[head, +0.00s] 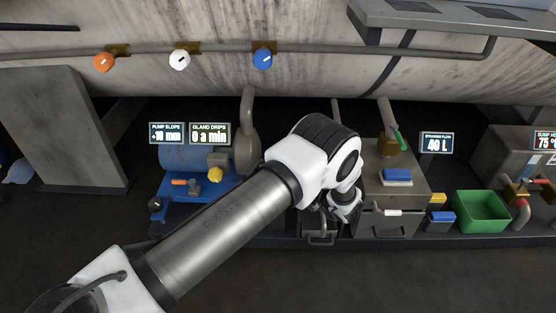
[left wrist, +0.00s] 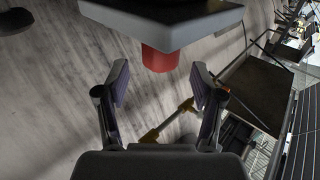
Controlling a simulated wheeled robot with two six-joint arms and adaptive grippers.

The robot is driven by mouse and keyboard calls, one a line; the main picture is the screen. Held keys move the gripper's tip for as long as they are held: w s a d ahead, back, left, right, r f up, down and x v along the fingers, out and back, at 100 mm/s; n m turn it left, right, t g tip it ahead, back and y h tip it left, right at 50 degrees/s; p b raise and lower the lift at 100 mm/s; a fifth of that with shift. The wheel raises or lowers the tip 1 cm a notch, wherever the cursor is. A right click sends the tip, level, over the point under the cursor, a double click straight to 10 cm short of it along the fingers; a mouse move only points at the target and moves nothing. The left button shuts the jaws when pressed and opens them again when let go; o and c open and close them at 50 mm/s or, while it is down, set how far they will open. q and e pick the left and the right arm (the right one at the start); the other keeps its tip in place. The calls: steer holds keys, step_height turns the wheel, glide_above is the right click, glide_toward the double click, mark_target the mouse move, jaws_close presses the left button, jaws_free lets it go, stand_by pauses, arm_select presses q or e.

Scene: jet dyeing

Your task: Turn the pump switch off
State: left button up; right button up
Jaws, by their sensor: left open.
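A blue pump (head: 190,158) stands left of centre in the head view. A small dark knob (head: 156,204) with a pale mark sits at its lower left. I cannot tell for sure whether this is the pump switch. My left arm crosses in front of the pump, and my left gripper (head: 345,207) is right of it, partly hidden by the wrist. In the left wrist view my left gripper (left wrist: 160,82) is open, its fingers apart. A red cylinder (left wrist: 160,60) under a grey block (left wrist: 165,20) shows ahead, between the fingertips in the picture. My right gripper is not in view.
A grey cabinet (head: 402,212) and a green bin (head: 482,212) stand to the right. Orange (head: 104,62), white (head: 180,59) and blue (head: 263,59) knobs line the pipe above. A yellow bar (left wrist: 167,122) shows beyond the fingers. The front floor is clear.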

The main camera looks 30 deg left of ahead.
arm_select(q)
steer(key=v, duration=0.8)
